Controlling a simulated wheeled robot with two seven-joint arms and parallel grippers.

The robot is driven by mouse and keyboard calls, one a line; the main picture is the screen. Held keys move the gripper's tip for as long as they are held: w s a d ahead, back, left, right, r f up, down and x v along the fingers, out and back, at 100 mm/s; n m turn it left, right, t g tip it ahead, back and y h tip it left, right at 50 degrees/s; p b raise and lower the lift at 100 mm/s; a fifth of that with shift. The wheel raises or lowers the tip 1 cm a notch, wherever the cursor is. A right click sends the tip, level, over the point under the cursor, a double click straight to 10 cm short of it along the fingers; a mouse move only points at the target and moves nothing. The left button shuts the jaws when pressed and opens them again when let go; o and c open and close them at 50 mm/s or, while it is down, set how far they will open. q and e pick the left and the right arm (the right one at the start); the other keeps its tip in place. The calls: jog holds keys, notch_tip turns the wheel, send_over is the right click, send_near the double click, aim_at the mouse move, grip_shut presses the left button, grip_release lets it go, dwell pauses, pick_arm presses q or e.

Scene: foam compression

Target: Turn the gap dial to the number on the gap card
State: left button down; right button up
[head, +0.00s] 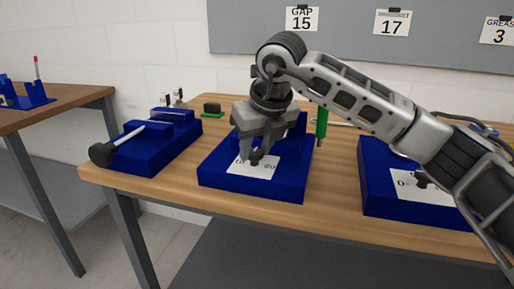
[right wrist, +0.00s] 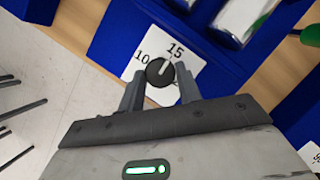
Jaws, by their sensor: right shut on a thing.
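The gap card (head: 301,18) on the grey board reads "GAP 15". The gap dial is a black knob (right wrist: 160,72) with a white pointer line, on a white number plate (head: 252,172) at the front of the middle blue fixture (head: 290,189). In the right wrist view the numbers 10 and 15 show on the plate, and the pointer aims up and right, roughly at 15. My right gripper (right wrist: 159,86) is shut on the knob, one finger on each side. In the head view the fingers partly cover the dial. My left gripper is in neither view.
A blue fixture with a black-ended lever (head: 101,154) stands to the left. Another blue fixture (head: 375,207) with a dial stands to the right, partly behind my right arm. A green-handled tool (head: 321,122) stands behind the middle fixture. Other cards read 17 (head: 392,23) and 3 (head: 499,31).

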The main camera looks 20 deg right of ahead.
jog(key=shift+r, duration=0.1)
dwell(0.4)
jog(key=o, duration=1)
jog(key=shift+c, duration=0.2)
jog(key=v, duration=1.6)
jog(key=shift+a, duration=0.15)
